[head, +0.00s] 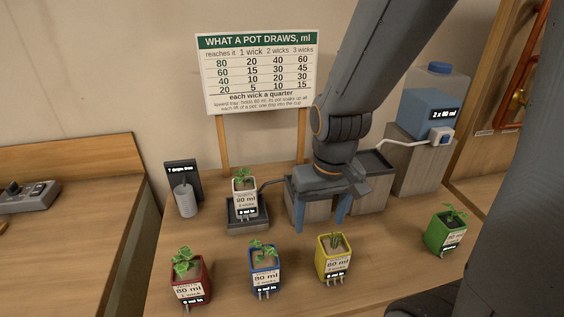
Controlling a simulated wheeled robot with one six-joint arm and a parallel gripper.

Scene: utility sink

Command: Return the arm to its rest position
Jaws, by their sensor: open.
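My gripper (320,218) hangs at the end of my dark grey arm, near the middle of the bench. Its two blue fingers point down and stand apart, with nothing seen between them but the grey block behind. A white potted plant (244,206) stands in a dark tray to its left. In front stand a red pot (190,291), a blue pot (265,280) and a yellow pot (334,266), each with a green plant. A green pot (445,236) stands farther right. My gripper appears clear of all the pots.
A signboard (258,75) on two wooden posts rises behind. Grey blocks with trays (374,162) step up to a blue water tank (430,112) at right. A metal cylinder (185,202) and small dark display stand left. A gap separates another wooden bench (70,220) at far left.

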